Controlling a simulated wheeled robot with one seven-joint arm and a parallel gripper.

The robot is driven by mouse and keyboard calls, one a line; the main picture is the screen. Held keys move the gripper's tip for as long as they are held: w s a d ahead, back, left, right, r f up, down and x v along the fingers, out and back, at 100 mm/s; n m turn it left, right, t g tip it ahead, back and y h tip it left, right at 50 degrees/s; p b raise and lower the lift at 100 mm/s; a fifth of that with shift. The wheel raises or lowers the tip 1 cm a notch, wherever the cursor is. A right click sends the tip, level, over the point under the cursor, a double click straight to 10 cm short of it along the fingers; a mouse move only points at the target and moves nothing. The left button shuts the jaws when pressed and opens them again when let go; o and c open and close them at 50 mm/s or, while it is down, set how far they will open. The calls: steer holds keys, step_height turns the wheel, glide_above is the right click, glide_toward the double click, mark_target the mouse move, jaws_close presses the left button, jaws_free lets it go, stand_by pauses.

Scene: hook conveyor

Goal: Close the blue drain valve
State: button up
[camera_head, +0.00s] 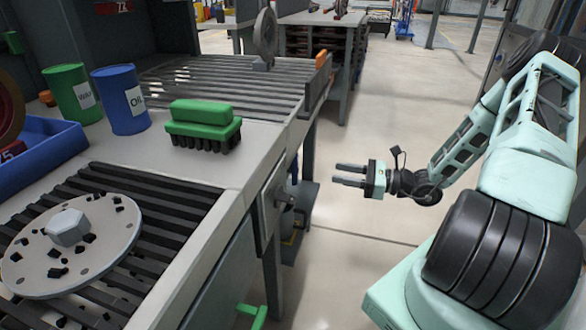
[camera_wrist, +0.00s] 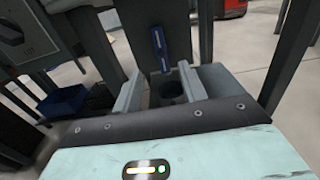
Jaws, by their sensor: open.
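My gripper (camera_head: 336,174) is open and empty in the head view, its two fingers pointing left toward the side of the workbench, with a clear gap to it. In the wrist view my gripper (camera_wrist: 160,72) shows its two fingers apart. A blue lever-like part (camera_wrist: 158,48) with pale marks, which looks like the drain valve handle, stands near upright ahead of the fingers, between them in the picture. Contact with it does not show. A green handle (camera_head: 252,313) sticks out low at the bench front.
The workbench (camera_head: 240,165) fills the left, bearing a green brush (camera_head: 203,124), a blue oil can (camera_head: 122,100), a green can (camera_head: 72,93) and a round flange (camera_head: 110,235) on slats. A box with a knob (camera_head: 275,200) juts from its side. Open floor lies around my gripper.

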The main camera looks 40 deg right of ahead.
steer(key=b, duration=0.3)
glide_above(295, 184)
steer(key=w, duration=0.1)
steer(key=shift+d, duration=0.3)
jaws_close()
